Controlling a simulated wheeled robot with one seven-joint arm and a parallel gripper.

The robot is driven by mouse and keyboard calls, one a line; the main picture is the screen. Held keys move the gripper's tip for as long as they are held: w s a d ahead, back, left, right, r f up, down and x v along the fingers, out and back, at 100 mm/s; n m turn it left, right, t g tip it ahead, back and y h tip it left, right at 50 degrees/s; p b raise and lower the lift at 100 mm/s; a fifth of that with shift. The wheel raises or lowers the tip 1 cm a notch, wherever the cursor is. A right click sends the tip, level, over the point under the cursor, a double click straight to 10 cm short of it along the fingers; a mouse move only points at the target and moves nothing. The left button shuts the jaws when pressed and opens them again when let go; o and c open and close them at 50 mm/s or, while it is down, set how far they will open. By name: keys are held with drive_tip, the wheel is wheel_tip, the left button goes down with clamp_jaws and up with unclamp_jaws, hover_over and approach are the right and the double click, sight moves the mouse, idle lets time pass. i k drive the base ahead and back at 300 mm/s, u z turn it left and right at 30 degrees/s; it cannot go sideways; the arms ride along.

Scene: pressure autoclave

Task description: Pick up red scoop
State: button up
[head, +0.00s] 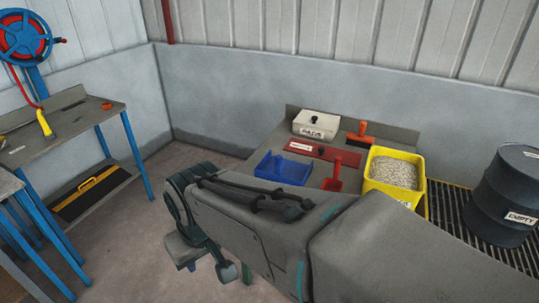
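The red scoop (334,181) lies on the grey bench (322,161), between the blue tray and the yellow bin, with its handle towards the back. My arm crosses the foreground, and part of the bench's front is hidden behind it. My gripper (203,245) seems to be at the dark far end of the arm, lower left of the bench and well apart from the scoop.
A dark drum (507,197) stands right. Another bench (62,119) stands left; floor between is open.

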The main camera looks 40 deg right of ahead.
sight(332, 184)
drive_tip(key=i, duration=1.25)
drive_tip(key=z, duration=3.3)
drive_tip(key=i, duration=0.5)
